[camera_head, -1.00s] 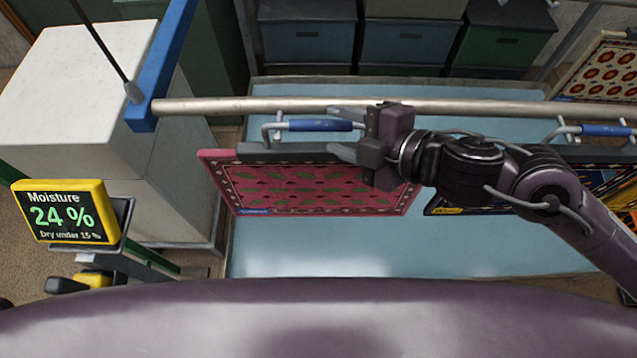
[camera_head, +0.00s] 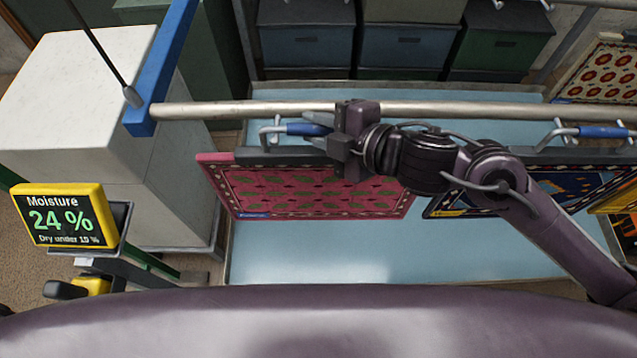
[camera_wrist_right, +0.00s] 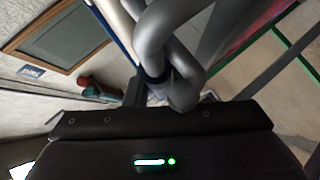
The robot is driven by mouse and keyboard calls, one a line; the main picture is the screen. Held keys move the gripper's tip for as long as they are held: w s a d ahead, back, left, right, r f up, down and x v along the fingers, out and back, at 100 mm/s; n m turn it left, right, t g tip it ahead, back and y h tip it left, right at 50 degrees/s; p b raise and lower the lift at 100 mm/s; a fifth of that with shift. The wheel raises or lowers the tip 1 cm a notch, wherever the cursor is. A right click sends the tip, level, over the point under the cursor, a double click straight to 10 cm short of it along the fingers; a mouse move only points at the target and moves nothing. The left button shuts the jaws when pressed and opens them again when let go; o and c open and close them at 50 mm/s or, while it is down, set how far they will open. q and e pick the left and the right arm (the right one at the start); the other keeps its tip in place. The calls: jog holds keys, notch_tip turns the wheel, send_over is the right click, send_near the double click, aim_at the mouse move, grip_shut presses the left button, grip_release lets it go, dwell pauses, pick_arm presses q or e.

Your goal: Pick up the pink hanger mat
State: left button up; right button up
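The pink hanger mat (camera_head: 290,192) has a dark patterned border and hangs from a grey bar (camera_head: 275,154) under the rail. Its hanger has a blue grip (camera_head: 300,129) on a grey bent handle. My right gripper (camera_head: 318,131) is at the right part of this grip, its grey fingers apart, one above and one below it. The gripper hides the grip's right end. In the right wrist view, grey curved parts and a bit of blue show close to the palm; contact is unclear. My left gripper is not in view.
A metal rail (camera_head: 230,109) runs across behind the hanger. A second hanger with a blue grip (camera_head: 605,131) and a dark mat (camera_head: 560,190) hang to the right. A moisture display (camera_head: 65,215) reads 24 %. A white cabinet (camera_head: 85,85) stands left.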

grip_shut()
jog(key=shift+r, duration=0.1)
dwell(1.0)
